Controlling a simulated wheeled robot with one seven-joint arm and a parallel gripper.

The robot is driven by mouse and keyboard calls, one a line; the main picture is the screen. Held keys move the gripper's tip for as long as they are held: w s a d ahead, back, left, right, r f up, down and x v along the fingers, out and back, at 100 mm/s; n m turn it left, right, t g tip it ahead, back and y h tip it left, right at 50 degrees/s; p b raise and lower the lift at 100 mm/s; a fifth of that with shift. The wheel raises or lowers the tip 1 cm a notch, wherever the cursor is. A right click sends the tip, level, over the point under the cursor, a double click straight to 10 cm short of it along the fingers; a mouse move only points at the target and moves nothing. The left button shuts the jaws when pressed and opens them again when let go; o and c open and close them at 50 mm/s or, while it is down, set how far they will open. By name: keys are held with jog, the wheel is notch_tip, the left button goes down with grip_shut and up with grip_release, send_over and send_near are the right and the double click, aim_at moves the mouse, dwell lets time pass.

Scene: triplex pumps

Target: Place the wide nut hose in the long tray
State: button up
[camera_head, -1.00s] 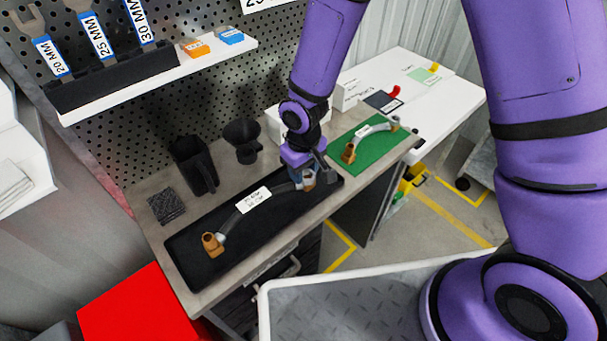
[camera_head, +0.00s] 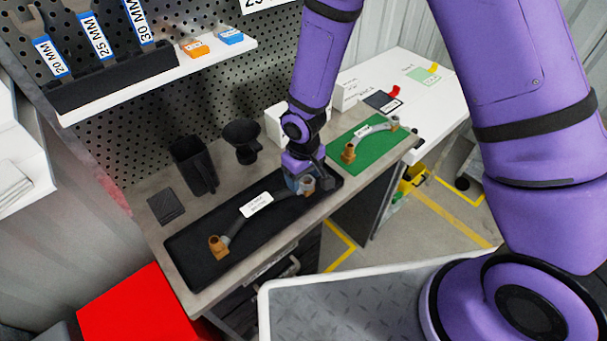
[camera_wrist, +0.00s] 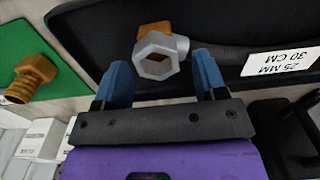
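The hose that appears to be the wide nut hose (camera_head: 235,228) lies lengthwise in the long black tray (camera_head: 190,262). In the wrist view the label reads 25 MM 30 CM, and a grey hex nut with a brown fitting (camera_wrist: 161,55) ends the hose. My gripper (camera_head: 301,187) is low over the tray's right end. In the wrist view its blue fingers (camera_wrist: 162,62) stand apart on either side of the nut, with visible gaps.
A second hose (camera_head: 372,131) lies on a green mat (camera_head: 365,155) right of the tray. A black holder (camera_head: 194,165), a black funnel-like cup (camera_head: 242,140) and a dark square pad (camera_head: 166,206) stand behind the tray. A tool shelf (camera_head: 150,85) hangs above.

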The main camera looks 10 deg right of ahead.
notch_tip(320, 180, up, 12)
dwell(0.8)
jog(key=shift+r, duration=0.15)
jog(key=s+d+r+m+t, duration=0.3)
jog(key=d+r, duration=1)
jog(key=r, duration=0.5)
jog(key=s+d+r+m+t, duration=0.1)
jog(key=s+d+r+m, duration=0.1)
jog(key=s+d+r, duration=0.3)
jog(key=s+d+r+m+t, duration=0.1)
jog(key=s+d+r, duration=0.4)
jog(key=s, duration=0.5)
jog(key=shift+d+r+m, duration=0.35)
jog(key=shift+d+m, duration=0.05)
jog(key=shift+d, duration=0.2)
